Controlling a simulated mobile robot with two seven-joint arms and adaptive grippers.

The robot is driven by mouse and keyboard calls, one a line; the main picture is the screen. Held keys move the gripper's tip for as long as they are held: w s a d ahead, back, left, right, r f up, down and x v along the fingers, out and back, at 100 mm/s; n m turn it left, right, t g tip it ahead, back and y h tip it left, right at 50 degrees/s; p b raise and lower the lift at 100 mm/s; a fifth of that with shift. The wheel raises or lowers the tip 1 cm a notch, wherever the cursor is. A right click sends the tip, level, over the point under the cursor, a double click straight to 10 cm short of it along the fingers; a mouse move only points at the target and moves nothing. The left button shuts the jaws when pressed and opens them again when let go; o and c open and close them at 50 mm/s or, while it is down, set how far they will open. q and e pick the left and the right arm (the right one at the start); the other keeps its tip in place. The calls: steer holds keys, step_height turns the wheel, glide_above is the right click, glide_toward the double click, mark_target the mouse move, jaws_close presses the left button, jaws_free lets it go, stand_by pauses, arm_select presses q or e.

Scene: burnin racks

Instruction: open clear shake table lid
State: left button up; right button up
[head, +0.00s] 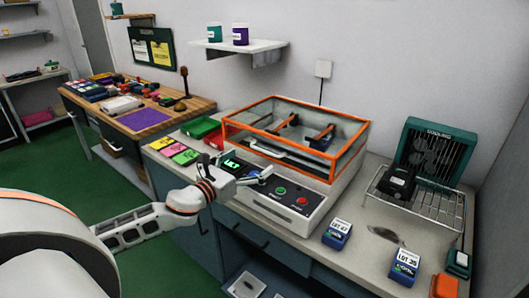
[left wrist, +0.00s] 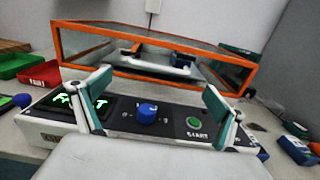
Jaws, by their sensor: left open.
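The clear shake table lid (head: 300,118), a see-through box with orange edges, sits down over the white shake table (head: 318,205) on the bench. The lid also shows in the left wrist view (left wrist: 150,66), its orange front edge beyond my fingers. Dark clamps and a tray are visible inside. My left gripper (head: 254,177) is open and empty at the control panel, in front of the lid. In the left wrist view the fingers (left wrist: 158,88) stand apart on either side of a blue knob (left wrist: 147,112). The left finger partly hides the green-lettered display (left wrist: 83,101).
Left of the table are a green bin (head: 201,127), a red bin (left wrist: 39,75) and coloured cards (head: 174,150). To its right are blue lot boxes (head: 338,233), a wire rack (head: 420,197) and a fan (head: 437,150). A shelf (head: 240,45) hangs above.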

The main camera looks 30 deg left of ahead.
mark_target(265, 151)
arm_select(q)
steer(key=shift+w+d, duration=0.2)
steer(key=shift+w, duration=1.7)
steer(key=shift+w+d, duration=0.15)
steer(key=shift+w, duration=1.7)
